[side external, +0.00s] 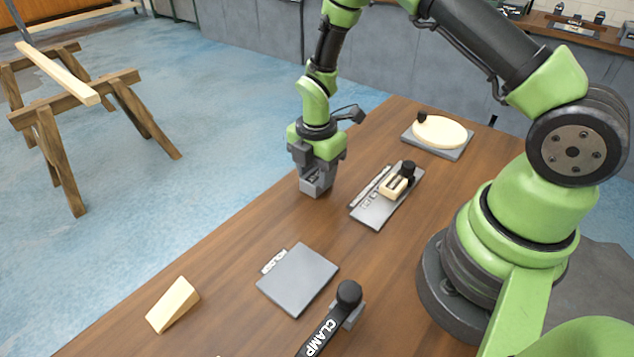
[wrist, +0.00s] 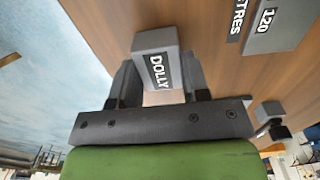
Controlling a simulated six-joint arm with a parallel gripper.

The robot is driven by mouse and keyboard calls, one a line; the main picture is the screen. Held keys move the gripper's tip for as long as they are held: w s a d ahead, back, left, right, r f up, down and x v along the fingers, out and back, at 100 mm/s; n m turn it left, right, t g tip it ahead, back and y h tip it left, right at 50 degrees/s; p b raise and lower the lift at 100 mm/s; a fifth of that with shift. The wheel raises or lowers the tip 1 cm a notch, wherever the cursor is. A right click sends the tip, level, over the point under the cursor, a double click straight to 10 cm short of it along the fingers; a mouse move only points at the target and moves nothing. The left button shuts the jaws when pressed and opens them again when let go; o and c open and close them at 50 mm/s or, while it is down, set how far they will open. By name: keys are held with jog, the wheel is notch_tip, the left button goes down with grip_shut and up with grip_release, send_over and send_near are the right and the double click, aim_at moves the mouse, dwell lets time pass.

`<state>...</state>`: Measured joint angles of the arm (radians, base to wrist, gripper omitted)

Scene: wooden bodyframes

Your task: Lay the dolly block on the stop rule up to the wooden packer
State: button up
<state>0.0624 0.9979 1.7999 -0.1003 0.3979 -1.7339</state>
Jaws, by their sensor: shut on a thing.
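My gripper (side external: 316,177) is shut on the dolly block (side external: 319,188), a grey block at or just above the wooden table; I cannot tell if it touches. In the wrist view the dolly block (wrist: 150,42) shows its DOLLY label between the two fingers. What looks like the stop rule (side external: 373,212) is a grey plate with a labelled strip along its left edge, just right of my gripper. A pale piece on it, likely the wooden packer (side external: 392,188), sits beside a black knob. Part of a grey piece marked 120 (wrist: 280,25) shows at the wrist view's upper right.
A grey plate with a label tab (side external: 298,280) lies nearer the camera, with a pale wooden wedge (side external: 173,305) to its left. A black CLAMP handle (side external: 325,330) stands in front. A pale disc (side external: 438,132) is at the back.

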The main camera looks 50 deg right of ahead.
aim_at(317, 175)
jog(key=shift+r, duration=2.25)
jog(key=s+d+r, duration=0.2)
jog(key=s+r, duration=0.2)
jog(key=s, duration=0.8)
jog(key=shift+s+d+f, duration=0.1)
jog(key=shift+f, duration=1.7)
jog(key=shift+d+f, duration=0.1)
jog(key=shift+f, duration=1.65)
jog(key=shift+f, duration=0.5)
jog(key=shift+d, duration=0.4)
jog(key=o, duration=1.1)
